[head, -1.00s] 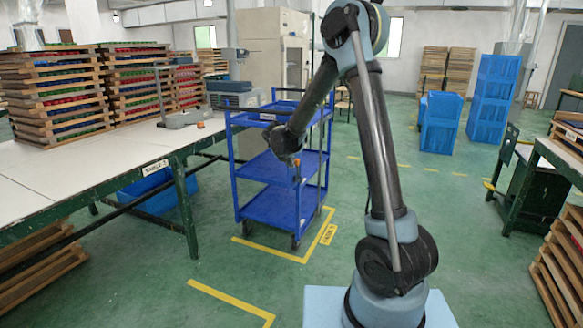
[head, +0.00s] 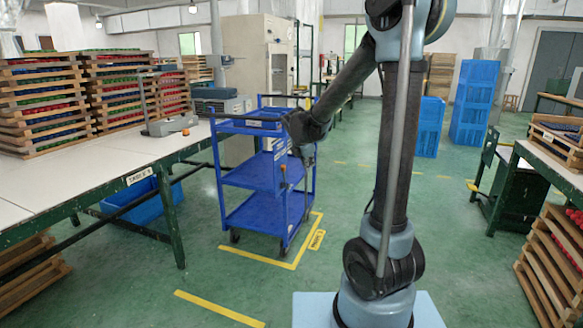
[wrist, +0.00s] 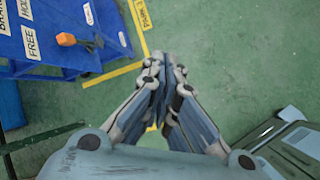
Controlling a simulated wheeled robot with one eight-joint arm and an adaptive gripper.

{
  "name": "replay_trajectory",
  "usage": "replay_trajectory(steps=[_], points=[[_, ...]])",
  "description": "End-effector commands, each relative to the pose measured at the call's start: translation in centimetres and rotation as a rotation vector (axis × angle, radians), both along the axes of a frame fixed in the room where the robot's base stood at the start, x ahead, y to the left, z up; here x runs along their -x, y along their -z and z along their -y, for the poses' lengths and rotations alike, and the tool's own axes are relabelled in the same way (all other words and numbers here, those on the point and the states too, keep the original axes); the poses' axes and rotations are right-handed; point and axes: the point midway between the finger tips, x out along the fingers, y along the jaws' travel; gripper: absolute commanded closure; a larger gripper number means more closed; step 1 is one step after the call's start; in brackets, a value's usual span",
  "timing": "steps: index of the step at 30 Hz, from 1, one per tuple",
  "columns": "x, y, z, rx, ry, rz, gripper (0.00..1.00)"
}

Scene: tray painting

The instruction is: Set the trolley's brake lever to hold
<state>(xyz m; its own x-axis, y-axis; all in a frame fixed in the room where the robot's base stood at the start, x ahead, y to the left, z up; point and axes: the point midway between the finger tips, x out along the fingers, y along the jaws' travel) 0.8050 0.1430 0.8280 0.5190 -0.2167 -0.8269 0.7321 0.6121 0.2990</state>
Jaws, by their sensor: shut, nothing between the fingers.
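The blue trolley (head: 262,207) with three shelves stands left of my arm in the head view. Its brake lever (wrist: 67,39) has an orange handle on a dark arm and points toward the FREE label (wrist: 31,42) in the wrist view. The HOLD label (wrist: 26,9) is above FREE, partly cut off by the frame edge. The lever is small in the head view (head: 283,185). My gripper (wrist: 166,62) is shut and empty, over the floor to the right of the lever and apart from it. In the head view my gripper (head: 308,156) is near the trolley's right side.
A long table (head: 75,188) with stacked wooden trays (head: 45,105) stands left of the trolley. Yellow floor lines (head: 262,260) mark the trolley's parking spot. Blue crates (head: 476,100) stand behind at right, and another table (head: 545,160) is at the right. Green floor around the trolley's front is open.

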Motion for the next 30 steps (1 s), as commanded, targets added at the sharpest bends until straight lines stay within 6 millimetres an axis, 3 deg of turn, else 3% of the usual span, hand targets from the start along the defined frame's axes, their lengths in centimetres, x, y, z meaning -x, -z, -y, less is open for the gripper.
replay_trajectory(steps=[1,6,15,21,30], points=[[1.5,-0.4,1.5,-0.04,0.067,-0.001,1.0],[6.1,-1.3,5.1,-0.184,0.305,0.002,1.0],[14.8,-1.4,10.1,-0.417,0.734,0.008,1.0],[20.7,-0.5,12.4,-0.558,1.028,0.014,1.0],[29.1,2.1,14.3,-0.746,1.475,0.027,1.0]])
